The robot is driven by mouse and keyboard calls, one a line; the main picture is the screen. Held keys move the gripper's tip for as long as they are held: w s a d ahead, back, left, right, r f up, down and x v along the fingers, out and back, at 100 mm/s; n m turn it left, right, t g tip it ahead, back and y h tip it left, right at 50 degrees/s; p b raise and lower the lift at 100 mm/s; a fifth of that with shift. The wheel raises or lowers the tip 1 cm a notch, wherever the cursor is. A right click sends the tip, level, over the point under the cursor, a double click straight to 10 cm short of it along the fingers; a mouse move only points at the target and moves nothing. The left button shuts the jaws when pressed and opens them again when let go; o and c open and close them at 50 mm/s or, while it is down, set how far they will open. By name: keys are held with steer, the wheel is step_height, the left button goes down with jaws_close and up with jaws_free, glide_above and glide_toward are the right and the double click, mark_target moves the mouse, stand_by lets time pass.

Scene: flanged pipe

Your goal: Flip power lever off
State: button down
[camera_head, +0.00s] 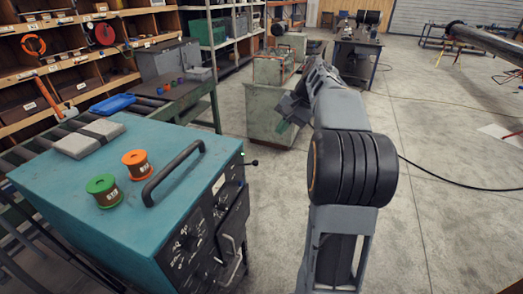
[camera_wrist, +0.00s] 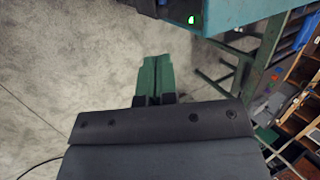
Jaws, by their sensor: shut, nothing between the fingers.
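The teal power unit (camera_head: 110,190) stands at the left in the head view, its dark control panel (camera_head: 195,235) facing right. A small lever with a dark knob (camera_head: 254,162) sticks out from the panel's upper far end, beside a lit green lamp (camera_head: 242,154). In the wrist view the lamp (camera_wrist: 191,20) shows at the top, on the unit's edge (camera_wrist: 235,12); I cannot clearly make out the lever there. My gripper (camera_head: 282,126) is beyond the lever and apart from it. Its green fingers (camera_wrist: 157,60) are shut and empty, over the floor.
An orange spool (camera_head: 137,163), a green spool (camera_head: 103,190) and a black handle (camera_head: 172,175) are on top of the unit. A pale green cabinet (camera_head: 270,115) stands behind my gripper. Shelves and a roller bench fill the left. The floor (camera_head: 450,200) at right is mostly clear.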

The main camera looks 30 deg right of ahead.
steer(key=shift+w+d+r, duration=0.2)
steer(key=shift+d+r, duration=0.1)
steer(key=shift+d, duration=0.3)
steer(key=p+x, duration=0.1)
steer(key=x, duration=1.3)
steer(key=shift+a, duration=0.2)
